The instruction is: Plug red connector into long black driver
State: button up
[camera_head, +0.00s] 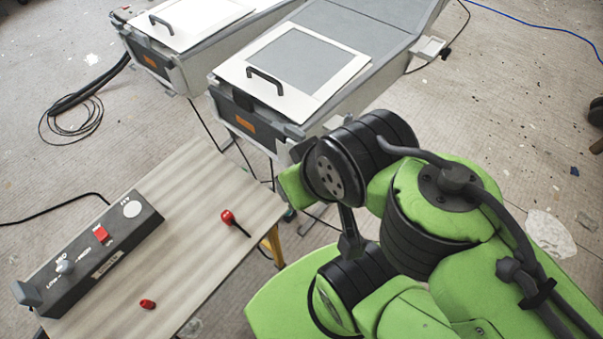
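A long black box (129,237), seemingly the long black driver, lies along the left side of the wooden table. Its top carries a red square part, a pale knob, a white disc and LOW and HIGH markings. A red piece with a black stem (228,216) lies near the table's right edge. A smaller red piece (148,304) lies near the front. Both are apart from the box. I cannot tell which of them is the red connector. My green and black arm fills the lower right. I cannot make out my gripper's fingers.
The table top (190,255) is bare between the box and the red pieces. Two grey machines with white lids, one here (255,90), stand behind it. Black cables (80,115) lie on the floor at left. A blue cable crosses the floor at upper right.

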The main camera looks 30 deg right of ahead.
aim_at(129, 221)
jog(key=u, duration=1.5)
jog(key=l+z, duration=0.1)
jog(key=z, duration=0.75)
jog(key=i+j+u, duration=0.15)
jog(key=u, duration=0.15)
jog(key=i+j+u, duration=0.25)
jog(key=k+j, duration=0.1)
jog(key=j, duration=0.05)
